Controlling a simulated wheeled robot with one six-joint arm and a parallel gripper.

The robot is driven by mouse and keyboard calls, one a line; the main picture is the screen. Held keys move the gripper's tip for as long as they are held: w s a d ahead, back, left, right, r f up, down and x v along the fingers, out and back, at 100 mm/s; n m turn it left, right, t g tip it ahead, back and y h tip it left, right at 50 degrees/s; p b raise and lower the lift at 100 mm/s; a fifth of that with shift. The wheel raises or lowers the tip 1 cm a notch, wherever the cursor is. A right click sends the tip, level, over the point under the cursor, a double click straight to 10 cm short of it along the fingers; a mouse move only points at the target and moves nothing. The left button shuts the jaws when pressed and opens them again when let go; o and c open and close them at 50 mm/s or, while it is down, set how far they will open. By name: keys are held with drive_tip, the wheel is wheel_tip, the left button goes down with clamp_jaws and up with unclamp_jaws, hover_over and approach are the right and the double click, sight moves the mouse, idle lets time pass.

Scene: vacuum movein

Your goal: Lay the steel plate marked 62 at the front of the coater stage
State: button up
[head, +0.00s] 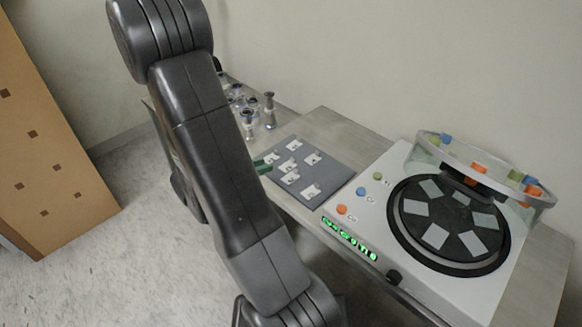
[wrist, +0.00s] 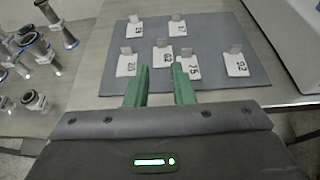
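Several white holders, each with a small steel plate standing up from it, are spread on a grey mat (wrist: 215,30). The holder that seems to read 62 (wrist: 161,58) is in the near row, with its plate (wrist: 162,42) at its far edge. My gripper (wrist: 160,69) has two green fingers, apart and with nothing between them, just short of this holder. In the head view, my gripper (head: 266,163) is at the left of the mat, partly behind my arm. The coater stage (head: 452,228) is a dark disc bearing several pale square plates.
Neighbouring holders stand close on both sides, including one marked 92 (wrist: 237,66). Metal-and-glass fittings (wrist: 42,50) stand left of the mat. The white coater housing (head: 350,222) is to the right, with coloured buttons. A raised clear lid (head: 480,165) rises behind the disc.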

sight(292, 159)
drive_tip(key=shift+p+x, duration=0.4)
drive_tip(key=shift+x, duration=5.45)
drive_tip(key=shift+s, duration=0.1)
clamp_jaws()
